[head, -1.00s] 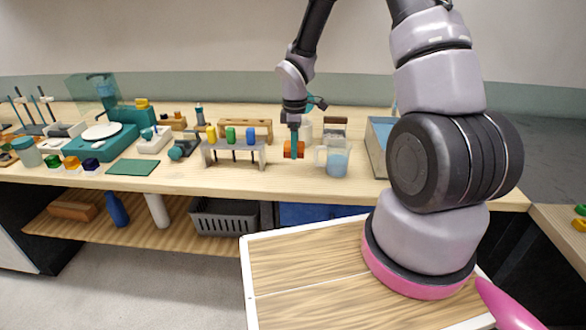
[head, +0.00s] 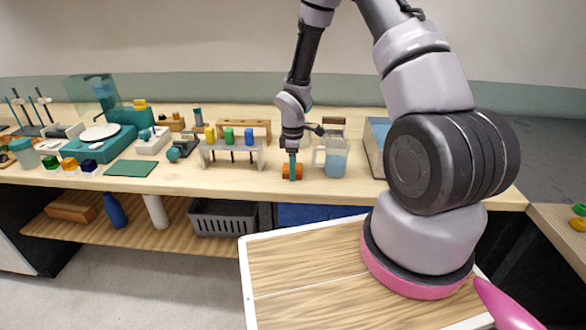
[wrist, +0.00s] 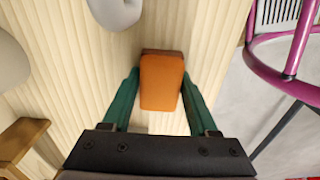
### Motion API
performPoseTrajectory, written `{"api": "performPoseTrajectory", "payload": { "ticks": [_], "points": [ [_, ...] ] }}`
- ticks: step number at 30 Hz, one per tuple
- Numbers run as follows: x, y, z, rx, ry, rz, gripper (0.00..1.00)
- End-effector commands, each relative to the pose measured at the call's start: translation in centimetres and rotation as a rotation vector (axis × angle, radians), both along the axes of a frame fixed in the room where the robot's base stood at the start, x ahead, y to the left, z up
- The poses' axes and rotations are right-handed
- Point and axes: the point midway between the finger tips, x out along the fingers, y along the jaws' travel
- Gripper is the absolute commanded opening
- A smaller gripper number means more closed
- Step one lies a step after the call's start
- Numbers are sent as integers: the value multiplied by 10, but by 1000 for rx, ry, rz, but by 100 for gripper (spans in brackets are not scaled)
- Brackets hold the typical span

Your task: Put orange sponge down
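The orange sponge (head: 298,172) is at the bench top near its front edge, just left of the measuring jug (head: 335,158). My gripper (head: 292,172) points straight down at it, with green fingers on either side. In the wrist view the sponge (wrist: 161,82) sits between the two fingertips (wrist: 161,85), which appear to touch its sides. The gripper looks shut on it. The sponge is low over the wood; whether its underside rests on the bench is hidden.
A rack with coloured-capped tubes (head: 232,150) stands to the left, and a green mat (head: 131,168) lies farther left. A blue-lined tray (head: 374,150) is to the right of the jug. Bare wood (head: 215,180) runs along the bench front.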

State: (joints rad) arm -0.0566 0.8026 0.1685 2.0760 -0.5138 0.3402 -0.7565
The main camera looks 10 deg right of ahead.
Motion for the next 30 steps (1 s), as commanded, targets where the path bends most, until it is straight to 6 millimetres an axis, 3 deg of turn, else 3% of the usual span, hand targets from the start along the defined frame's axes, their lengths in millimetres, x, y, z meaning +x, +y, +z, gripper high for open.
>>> {"api": "performPoseTrajectory", "payload": {
  "ticks": [14,30],
  "points": [
    [0,0,8,1,0,0,85],
    [0,0,110,0,-2,-1,85]
  ]
}}
